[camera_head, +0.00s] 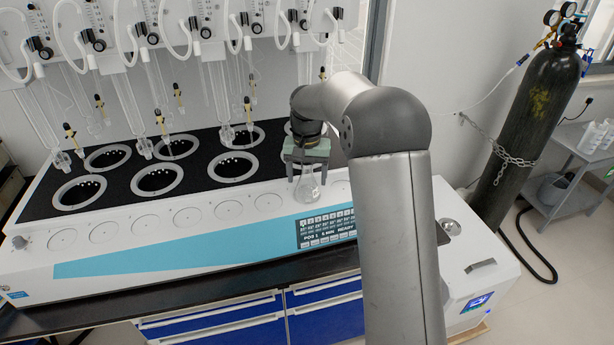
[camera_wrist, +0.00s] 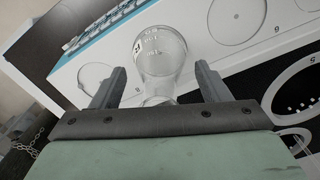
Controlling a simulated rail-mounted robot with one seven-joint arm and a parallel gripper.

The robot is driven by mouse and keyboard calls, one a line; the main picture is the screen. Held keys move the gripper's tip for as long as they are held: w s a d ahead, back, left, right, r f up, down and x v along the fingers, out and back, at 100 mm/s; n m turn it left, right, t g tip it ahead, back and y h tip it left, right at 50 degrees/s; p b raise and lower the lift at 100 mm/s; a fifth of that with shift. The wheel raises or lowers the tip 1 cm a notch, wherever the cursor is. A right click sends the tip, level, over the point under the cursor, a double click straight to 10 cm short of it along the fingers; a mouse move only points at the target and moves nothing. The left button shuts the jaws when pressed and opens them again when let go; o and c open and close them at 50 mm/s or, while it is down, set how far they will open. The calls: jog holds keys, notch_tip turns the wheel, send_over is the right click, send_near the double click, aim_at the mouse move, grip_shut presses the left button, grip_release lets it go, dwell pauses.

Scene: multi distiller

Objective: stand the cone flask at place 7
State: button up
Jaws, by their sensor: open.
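The clear glass cone flask (camera_head: 309,188) is on the white front ledge of the distiller, where the row of round places gives the seventh from the left. It looks upright, neck towards my gripper. In the wrist view the flask (camera_wrist: 160,50) lies between a circle marked 6 (camera_wrist: 238,16) and one that looks marked 8 (camera_wrist: 95,78); its own circle is hidden. My gripper (camera_head: 307,168) is above the flask. In the wrist view my gripper (camera_wrist: 158,75) is open, one finger each side of the neck, with visible gaps.
Black-topped wells (camera_head: 157,180) with glass tubes hanging above them stand behind the ledge. The control panel (camera_head: 326,229) is on the front below the flask. The circles (camera_head: 187,215) to the left are empty. A gas cylinder (camera_head: 532,110) stands far right.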

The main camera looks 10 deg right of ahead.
notch_tip(320, 180, up, 11)
jog(key=s+f+n, duration=0.1)
jog(key=s+f, duration=0.2)
jog(key=s, duration=0.9)
jog(key=s+f+n, duration=0.1)
jog(key=s+f, duration=0.2)
jog(key=s, duration=0.9)
jog(key=s+f+n, duration=0.1)
jog(key=s+f, duration=0.2)
jog(key=s, duration=0.9)
jog(key=shift+f+n+t+b, duration=0.3)
jog(key=shift+f+n+b, duration=0.05)
jog(key=shift+n+b, duration=0.05)
jog(key=shift+a, duration=0.1)
